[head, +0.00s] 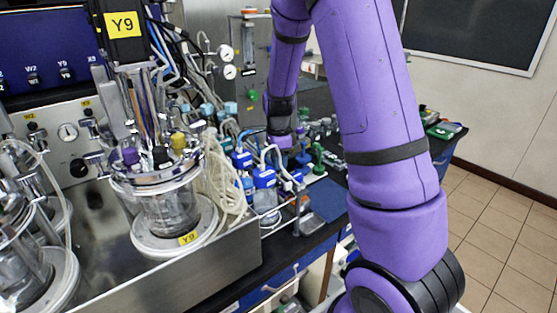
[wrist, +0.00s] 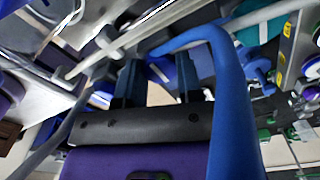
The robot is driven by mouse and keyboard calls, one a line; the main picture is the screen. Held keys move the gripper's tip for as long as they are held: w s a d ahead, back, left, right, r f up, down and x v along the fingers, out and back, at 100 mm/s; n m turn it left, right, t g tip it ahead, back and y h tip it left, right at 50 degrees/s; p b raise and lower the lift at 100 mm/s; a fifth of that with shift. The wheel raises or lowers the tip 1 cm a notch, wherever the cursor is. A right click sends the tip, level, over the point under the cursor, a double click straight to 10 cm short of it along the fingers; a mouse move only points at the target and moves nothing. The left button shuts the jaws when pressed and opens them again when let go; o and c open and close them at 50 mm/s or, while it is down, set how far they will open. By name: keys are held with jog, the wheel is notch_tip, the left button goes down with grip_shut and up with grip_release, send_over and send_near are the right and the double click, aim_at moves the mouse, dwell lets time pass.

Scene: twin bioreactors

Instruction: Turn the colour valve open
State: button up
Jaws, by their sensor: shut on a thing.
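My gripper (wrist: 158,82) shows in the wrist view, with two dark blue fingers a small distance apart. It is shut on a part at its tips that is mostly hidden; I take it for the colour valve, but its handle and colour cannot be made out. A grey metal rod with a cross-shaped fitting (wrist: 104,44) passes close to the fingertips. In the head view my arm reaches down to the bench behind the blue-capped bottles (head: 264,178), and the fingertips are hard to make out there.
A glass vessel (head: 168,211) labelled Y9 stands on a steel bench (head: 224,262) at left, with coiled pale tubing (head: 226,182) beside it. A thick blue tube (wrist: 232,110) runs close along my gripper in the wrist view. The tiled floor (head: 497,217) at right is clear.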

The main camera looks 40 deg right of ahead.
jog(key=shift+n, duration=0.3)
jog(key=n, duration=0.8)
jog(key=shift+n, duration=0.4)
jog(key=n, duration=0.4)
jog(key=shift+n, duration=2.2)
jog(key=o, duration=0.9)
